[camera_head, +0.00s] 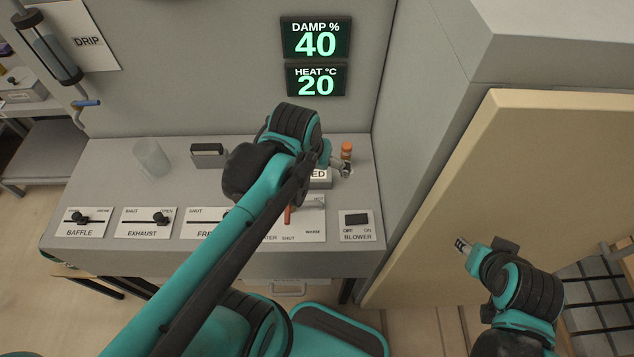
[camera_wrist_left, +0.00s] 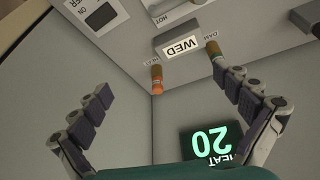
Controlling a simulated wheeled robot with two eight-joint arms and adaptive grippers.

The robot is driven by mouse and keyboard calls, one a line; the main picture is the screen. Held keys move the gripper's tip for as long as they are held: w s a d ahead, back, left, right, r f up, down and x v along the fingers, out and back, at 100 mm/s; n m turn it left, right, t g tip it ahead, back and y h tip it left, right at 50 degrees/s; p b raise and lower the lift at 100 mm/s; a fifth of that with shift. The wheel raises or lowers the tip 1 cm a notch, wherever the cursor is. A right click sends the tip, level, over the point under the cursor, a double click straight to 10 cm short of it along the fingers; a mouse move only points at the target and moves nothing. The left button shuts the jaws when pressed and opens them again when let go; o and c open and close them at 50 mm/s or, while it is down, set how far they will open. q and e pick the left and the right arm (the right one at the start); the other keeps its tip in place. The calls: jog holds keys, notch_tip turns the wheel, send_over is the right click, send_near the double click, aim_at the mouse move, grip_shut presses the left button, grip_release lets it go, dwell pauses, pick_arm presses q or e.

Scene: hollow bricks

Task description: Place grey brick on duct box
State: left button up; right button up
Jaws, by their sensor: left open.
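I cannot pick out a brick that is surely the grey brick in either view, nor anything marked as the duct box. My left gripper (camera_head: 343,168) is over the right back of the grey console (camera_head: 110,165), partly hidden by its own wrist. In the left wrist view its fingers (camera_wrist_left: 168,85) are spread, with nothing held between them. An orange-topped peg (camera_wrist_left: 157,80) by the HEAT label shows between the fingers. A second peg (camera_wrist_left: 213,48) by the DAMP label shows near one fingertip. My right gripper (camera_head: 462,244) is low at the right, beside a tan panel; its opening is unclear.
A WED sign (camera_wrist_left: 181,45) stands between the pegs. A clear cup (camera_head: 151,158) and a small dark block (camera_head: 208,154) stand at the console's back. Sliders and a blower switch (camera_head: 356,220) line its front. The tan panel (camera_head: 500,170) bounds the right side.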

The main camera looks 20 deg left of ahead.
pick_arm(q)
jog(key=s+t, duration=0.1)
jog(key=s+d+m, duration=0.1)
jog(key=s+d+t, duration=0.1)
jog(key=s, duration=0.1)
jog(key=shift+s+f+m+t, duration=0.1)
jog(key=shift+f+m+t, duration=0.2)
jog(key=shift+m, duration=0.1)
notch_tip(320, 180, down, 5)
jog(key=b, duration=0.4)
jog(key=shift+r+b, duration=0.1)
jog(key=shift+b, duration=0.3)
